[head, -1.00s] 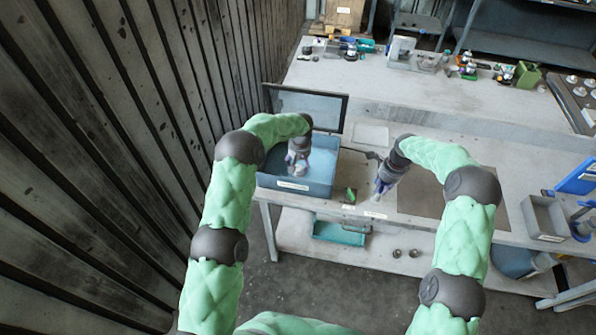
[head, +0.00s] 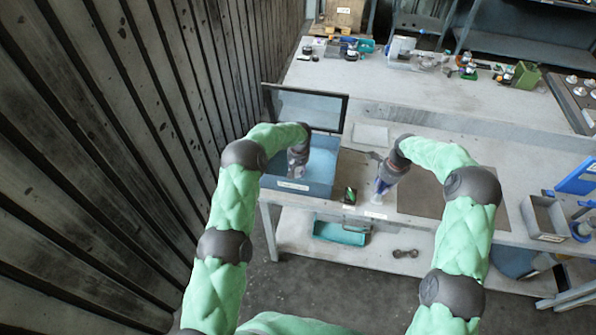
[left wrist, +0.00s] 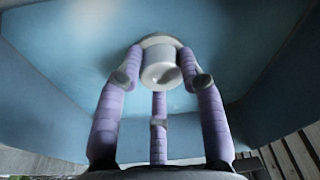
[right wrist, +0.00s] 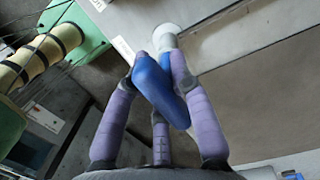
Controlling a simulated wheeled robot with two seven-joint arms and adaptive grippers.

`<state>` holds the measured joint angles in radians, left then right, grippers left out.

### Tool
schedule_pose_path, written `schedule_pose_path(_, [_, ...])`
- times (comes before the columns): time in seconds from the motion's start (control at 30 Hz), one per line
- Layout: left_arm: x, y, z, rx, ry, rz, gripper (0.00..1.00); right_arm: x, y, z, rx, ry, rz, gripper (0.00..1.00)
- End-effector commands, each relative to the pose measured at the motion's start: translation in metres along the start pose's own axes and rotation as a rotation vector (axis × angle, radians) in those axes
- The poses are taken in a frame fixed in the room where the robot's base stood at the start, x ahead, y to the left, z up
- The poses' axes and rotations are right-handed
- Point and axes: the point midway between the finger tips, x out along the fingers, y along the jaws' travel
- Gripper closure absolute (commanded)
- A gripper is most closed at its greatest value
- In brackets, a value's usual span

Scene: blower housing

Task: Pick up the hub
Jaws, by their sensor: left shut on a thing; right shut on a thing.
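The hub (left wrist: 161,68) is a pale grey round piece with a wider flange behind it. In the left wrist view it sits between the three purple fingers of my left gripper (left wrist: 160,80), which is shut on it. My left gripper (head: 297,168) is down inside the blue bin (head: 318,187); the head view hides the hub. My right gripper (right wrist: 160,75) is shut on a blue object (right wrist: 152,82), with a white round end (right wrist: 167,38) beyond the fingertips. In the head view my right gripper (head: 382,184) is over the table's front edge.
A small green-and-black item (head: 350,195) lies between the bin and my right gripper. A brown mat (head: 425,190) is to the right, then a grey tray (head: 545,218).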

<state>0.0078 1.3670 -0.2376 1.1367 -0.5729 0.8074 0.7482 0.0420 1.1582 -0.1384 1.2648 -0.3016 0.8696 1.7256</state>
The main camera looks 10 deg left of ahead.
Motion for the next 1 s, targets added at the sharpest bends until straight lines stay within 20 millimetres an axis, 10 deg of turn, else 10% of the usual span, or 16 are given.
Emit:
schedule_pose_path(0.27, [-0.007,0.000,-0.002,0.000,0.002,0.001,1.00,0.002,0.001,0.000,0.000,0.000,0.004,1.00])
schedule_pose_path(1.0, [-0.110,0.000,-0.017,0.000,0.002,0.001,1.00,0.001,0.001,0.000,0.000,0.000,0.004,1.00])
